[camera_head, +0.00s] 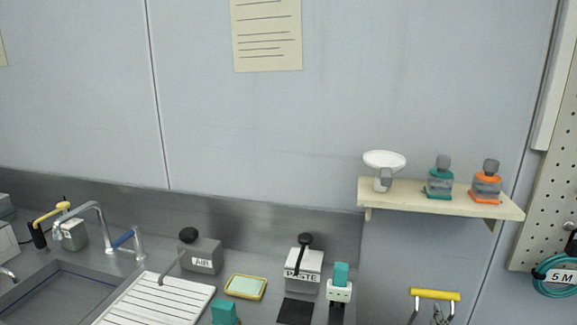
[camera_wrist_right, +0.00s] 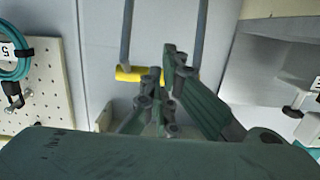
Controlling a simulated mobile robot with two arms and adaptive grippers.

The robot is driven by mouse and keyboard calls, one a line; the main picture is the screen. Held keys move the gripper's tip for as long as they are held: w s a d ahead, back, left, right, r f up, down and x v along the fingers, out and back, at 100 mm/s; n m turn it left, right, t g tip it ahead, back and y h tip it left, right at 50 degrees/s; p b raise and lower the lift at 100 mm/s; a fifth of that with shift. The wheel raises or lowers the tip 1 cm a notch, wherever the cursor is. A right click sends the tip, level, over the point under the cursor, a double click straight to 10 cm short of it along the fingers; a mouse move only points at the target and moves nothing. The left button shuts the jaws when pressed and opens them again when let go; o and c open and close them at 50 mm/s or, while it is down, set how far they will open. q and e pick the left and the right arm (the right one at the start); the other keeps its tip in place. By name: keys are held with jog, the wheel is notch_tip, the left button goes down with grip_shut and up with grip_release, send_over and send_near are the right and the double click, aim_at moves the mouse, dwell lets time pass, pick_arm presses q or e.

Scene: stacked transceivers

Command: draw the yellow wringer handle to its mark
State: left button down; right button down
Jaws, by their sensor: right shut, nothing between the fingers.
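The yellow wringer handle (camera_head: 434,295) is a level bar on two grey rods at the lower right of the head view. In the right wrist view the yellow bar (camera_wrist_right: 129,73) is partly hidden behind my fingers. My right gripper (camera_head: 439,312) shows just below the bar, between the rods, at the bottom edge of the head view. In the wrist view its dark green fingers (camera_wrist_right: 167,58) are shut and empty, overlapping the bar; I cannot tell whether they touch it. I cannot make out the handle's mark. My left gripper is not in view.
A wooden shelf (camera_head: 443,197) with a white funnel and two bottles hangs above the handle. A pegboard (camera_head: 552,195) with a teal cable coil (camera_head: 556,277) is at the right. The sink counter at the left holds a grey AIR box (camera_head: 203,258) and a PASTE box (camera_head: 303,272).

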dwell(0.4)
jog(key=shift+w, duration=0.15)
jog(key=w, duration=0.3)
jog(key=shift+w+d+r+b, duration=0.15)
jog(key=shift+d+r+b, duration=0.15)
jog(key=shift+d+r, duration=0.1)
dwell(0.7)
jog(key=shift+s+f+g+p, duration=0.15)
jog(key=shift+s+g+p, duration=0.15)
jog(key=shift+s+p, duration=0.15)
dwell(0.5)
